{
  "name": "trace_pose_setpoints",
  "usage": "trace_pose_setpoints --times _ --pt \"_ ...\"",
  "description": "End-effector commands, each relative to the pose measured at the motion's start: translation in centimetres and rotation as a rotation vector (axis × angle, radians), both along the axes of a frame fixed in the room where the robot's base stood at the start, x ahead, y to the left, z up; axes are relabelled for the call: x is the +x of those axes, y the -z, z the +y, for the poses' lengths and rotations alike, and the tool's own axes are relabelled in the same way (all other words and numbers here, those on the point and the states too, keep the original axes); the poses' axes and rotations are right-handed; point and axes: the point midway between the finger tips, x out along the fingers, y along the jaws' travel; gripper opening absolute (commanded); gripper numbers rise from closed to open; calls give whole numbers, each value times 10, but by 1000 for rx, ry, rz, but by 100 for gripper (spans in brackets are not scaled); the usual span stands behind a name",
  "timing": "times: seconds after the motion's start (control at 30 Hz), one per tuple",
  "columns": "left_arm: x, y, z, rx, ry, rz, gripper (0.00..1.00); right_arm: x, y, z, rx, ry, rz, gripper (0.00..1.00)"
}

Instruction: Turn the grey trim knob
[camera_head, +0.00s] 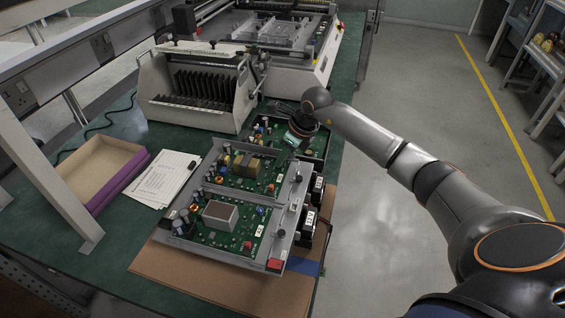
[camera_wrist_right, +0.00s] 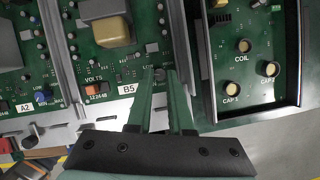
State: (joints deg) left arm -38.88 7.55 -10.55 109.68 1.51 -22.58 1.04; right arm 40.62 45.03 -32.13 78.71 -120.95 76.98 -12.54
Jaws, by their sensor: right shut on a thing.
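The grey trim knob (camera_wrist_right: 160,75) is a small grey post on the green circuit board (camera_wrist_right: 110,62), just above the white B5 label in the right wrist view. My right gripper (camera_wrist_right: 161,73) has its two green fingertips on either side of the knob, closed on it. In the head view my right gripper (camera_head: 291,138) reaches down at the rack's far right end; the knob cannot be made out there. My left gripper is not in view.
A metal rack (camera_head: 284,220) holds green boards with tall parts. A second board with COIL and CAP labels (camera_wrist_right: 242,58) lies beside it. A white slotted machine (camera_head: 200,117), an open box (camera_head: 98,168) and paper sheets (camera_head: 160,178) stand near.

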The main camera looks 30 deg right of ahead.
Motion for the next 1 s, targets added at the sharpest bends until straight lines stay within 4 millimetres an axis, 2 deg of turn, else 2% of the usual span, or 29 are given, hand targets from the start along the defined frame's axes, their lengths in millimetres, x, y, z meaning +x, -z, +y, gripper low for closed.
trace_pose_setpoints --times 0.03,0.53,0.8,1.0 --pt "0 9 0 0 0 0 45 1 3 -2 -1 -40 -3 0" --pt "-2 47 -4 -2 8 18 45 5 2 -4 1 -515 -4 0" --pt "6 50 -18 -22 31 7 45 7 1 -5 2 -757 -3 0" --pt "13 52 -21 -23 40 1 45 8 1 -5 1 -899 -2 0"
